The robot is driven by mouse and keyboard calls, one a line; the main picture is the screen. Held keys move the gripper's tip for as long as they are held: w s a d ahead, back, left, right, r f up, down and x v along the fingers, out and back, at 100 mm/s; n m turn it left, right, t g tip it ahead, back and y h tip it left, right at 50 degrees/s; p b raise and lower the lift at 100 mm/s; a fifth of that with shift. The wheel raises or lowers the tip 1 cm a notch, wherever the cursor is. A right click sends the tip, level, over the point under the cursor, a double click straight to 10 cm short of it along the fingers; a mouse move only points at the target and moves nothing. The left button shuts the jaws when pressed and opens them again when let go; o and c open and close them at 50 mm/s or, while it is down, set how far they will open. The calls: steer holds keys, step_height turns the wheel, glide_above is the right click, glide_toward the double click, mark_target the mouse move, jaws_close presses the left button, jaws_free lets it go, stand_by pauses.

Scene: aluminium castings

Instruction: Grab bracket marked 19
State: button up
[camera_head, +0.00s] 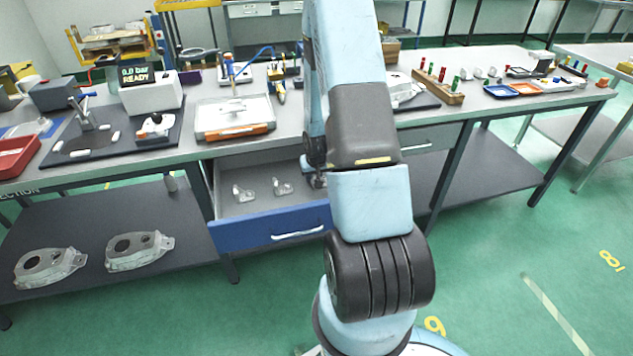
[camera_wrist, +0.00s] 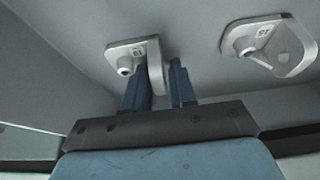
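Small silver brackets lie in the open blue-fronted drawer; one bracket (camera_head: 243,193) and another bracket (camera_head: 282,186) show in the head view. In the wrist view, a bracket (camera_wrist: 127,52) is right at my fingertips, with its upright plate beside the gap between the fingers. Its small mark appears upside down and may be 19; I cannot read it surely. A second bracket (camera_wrist: 270,42) with a different mark lies to the right. My gripper (camera_wrist: 160,82) has its two blue fingers apart, with visible space by the right finger. My arm mostly hides the gripper in the head view.
The drawer (camera_head: 270,234) is pulled out below the bench (camera_head: 190,148), whose edge overhangs its back. A tray with an orange front (camera_head: 235,117) stands on the bench above. Two large castings (camera_head: 48,266) (camera_head: 138,250) lie on the lower shelf at left.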

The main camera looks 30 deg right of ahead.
jaws_close()
steer(key=shift+r, duration=0.1)
stand_by(0.4)
